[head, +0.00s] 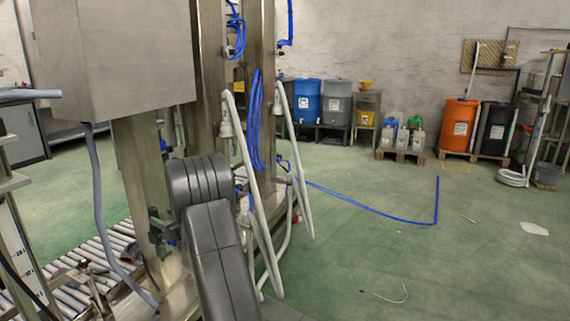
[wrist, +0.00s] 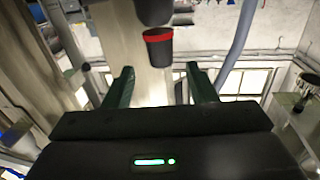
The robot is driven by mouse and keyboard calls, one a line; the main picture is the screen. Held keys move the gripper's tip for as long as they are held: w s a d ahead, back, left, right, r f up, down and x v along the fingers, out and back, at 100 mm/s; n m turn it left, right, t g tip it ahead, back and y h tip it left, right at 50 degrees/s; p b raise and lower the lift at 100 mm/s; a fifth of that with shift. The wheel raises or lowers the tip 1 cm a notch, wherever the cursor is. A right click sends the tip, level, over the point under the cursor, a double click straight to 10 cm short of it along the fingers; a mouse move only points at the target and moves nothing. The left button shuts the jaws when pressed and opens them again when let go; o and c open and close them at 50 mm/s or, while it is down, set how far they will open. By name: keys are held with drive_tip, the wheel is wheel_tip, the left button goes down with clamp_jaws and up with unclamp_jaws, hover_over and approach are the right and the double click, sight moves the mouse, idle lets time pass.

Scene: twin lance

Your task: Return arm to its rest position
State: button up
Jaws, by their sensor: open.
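My arm (head: 217,245) shows in the head view, its dark grey links rising from the bottom edge in front of a steel machine. My gripper (wrist: 160,82) shows in the wrist view, with two dark green fingers spread apart. Nothing is held between them. Beyond the fingers is a dark cylinder with a red band (wrist: 158,48), which appears apart from them. The fingertips are not visible in the head view.
The steel filling machine (head: 150,170) with a cabinet (head: 115,50) stands close around my arm. A roller conveyor (head: 90,270) lies at lower left. White looped hoses (head: 262,220) hang just right of my arm. Green floor (head: 400,250) is mostly clear at right; drums (head: 460,125) stand behind.

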drive_tip(key=p+v, duration=0.1)
drive_tip(key=v, duration=0.8)
drive_tip(key=shift+d+p, duration=0.3)
drive_tip(key=shift+d, duration=0.05)
drive_tip(key=shift+s, duration=0.15)
